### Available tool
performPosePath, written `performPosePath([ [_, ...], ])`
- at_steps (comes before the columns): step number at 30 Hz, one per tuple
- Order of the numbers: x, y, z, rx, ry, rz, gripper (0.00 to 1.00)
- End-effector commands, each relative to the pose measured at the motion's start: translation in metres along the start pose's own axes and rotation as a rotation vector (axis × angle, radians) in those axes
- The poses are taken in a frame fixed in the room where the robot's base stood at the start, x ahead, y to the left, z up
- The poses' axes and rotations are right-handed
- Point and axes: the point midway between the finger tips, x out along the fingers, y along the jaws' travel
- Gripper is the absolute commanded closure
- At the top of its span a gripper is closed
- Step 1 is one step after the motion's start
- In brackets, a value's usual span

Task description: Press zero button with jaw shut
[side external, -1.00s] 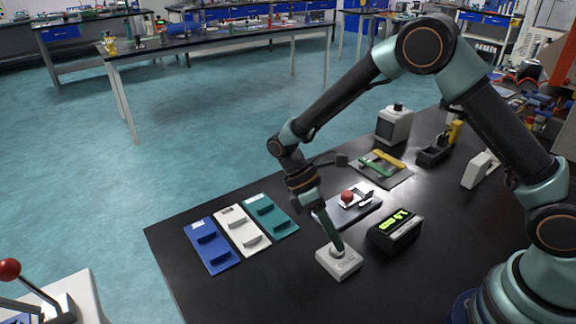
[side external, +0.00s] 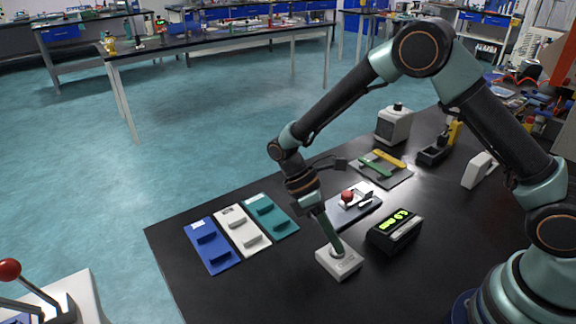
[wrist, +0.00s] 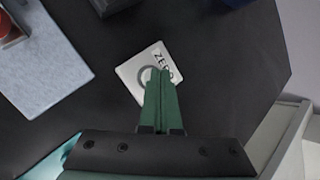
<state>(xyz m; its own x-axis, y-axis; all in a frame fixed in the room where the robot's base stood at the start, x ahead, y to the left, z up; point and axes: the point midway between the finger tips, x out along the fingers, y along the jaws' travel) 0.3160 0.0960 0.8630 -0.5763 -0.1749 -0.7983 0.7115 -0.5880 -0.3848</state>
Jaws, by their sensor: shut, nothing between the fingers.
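The zero button is a small white square box (side external: 342,266) near the front of the black table. In the wrist view the box (wrist: 128,72) shows the letters "ZERO" and a grey ring partly covered by my fingertips. My gripper (side external: 338,247) is shut and empty, its green fingers pointing down and slightly tilted onto the top of the box. In the wrist view the shut fingers (wrist: 160,75) reach over the ring. The fingertips seem to meet the button, but whether it is pushed down cannot be told.
A black display box (side external: 395,232) with green digits stands right of the button. A plate with a red knob (side external: 347,196) is behind it. Blue (side external: 212,258), white (side external: 250,245) and teal (side external: 283,230) trays lie to the left. The table's front is bare.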

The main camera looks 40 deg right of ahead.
Motion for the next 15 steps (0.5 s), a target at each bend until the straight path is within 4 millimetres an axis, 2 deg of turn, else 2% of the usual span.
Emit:
performPosePath([
  [15, -0.0065, -0.0036, 0.0041, 0.0, -0.001, 0.0, 1.0],
])
